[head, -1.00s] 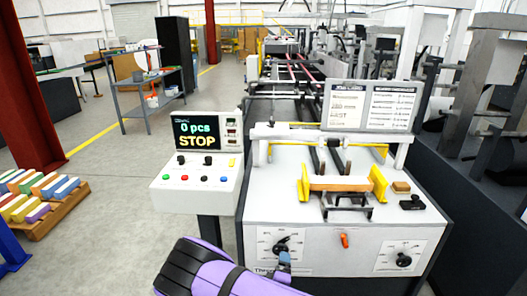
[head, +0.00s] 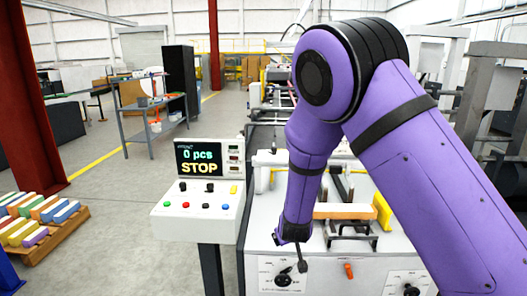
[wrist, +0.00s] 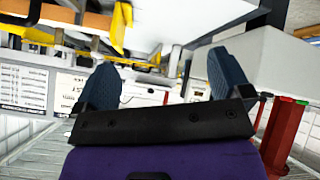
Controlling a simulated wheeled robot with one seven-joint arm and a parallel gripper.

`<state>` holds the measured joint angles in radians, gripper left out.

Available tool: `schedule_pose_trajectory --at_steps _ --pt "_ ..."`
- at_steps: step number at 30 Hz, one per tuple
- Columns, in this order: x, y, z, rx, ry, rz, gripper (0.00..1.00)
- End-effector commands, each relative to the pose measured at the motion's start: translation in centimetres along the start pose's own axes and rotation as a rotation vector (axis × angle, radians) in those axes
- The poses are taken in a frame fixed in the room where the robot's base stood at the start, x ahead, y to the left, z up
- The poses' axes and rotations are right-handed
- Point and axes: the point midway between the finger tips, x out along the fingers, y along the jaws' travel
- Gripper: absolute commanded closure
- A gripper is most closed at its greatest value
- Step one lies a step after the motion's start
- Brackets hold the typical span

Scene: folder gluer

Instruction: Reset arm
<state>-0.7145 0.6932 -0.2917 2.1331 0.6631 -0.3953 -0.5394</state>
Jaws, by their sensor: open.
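My purple arm (head: 390,150) is raised and bent in front of the machine in the head view. My gripper (head: 290,252) hangs at its end, over the front edge of the machine near the left dial (head: 285,279). In the wrist view my gripper (wrist: 162,82) shows two dark blue fingers spread wide apart with nothing between them. The folder gluer (head: 335,255) has a white top with an orange bar (head: 345,211) and a yellow guide (head: 382,210). My arm hides much of the machine's middle and right.
A control panel (head: 197,218) stands left of the machine; its screen reads "0 pcs STOP". A wooden pallet (head: 55,236) with coloured stacks lies at the far left. A shelf cart (head: 155,115) stands farther back. The floor between is clear.

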Motion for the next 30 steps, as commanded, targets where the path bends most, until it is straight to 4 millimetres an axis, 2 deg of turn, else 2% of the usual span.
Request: schedule_pose_trajectory --at_steps 1,6,14,22,30 --pt "-1.4 1.0 -1.0 0.034 -0.004 -0.024 0.04" --pt "-5.9 3.9 -2.8 0.119 -0.034 -0.107 0.04" --pt "-13.5 8.5 -4.3 0.219 -0.07 -0.213 0.04" --pt "-21.9 12.9 -3.8 0.283 -0.105 -0.286 0.04" --pt "-30.3 16.7 -1.2 0.319 -0.143 -0.31 0.04"
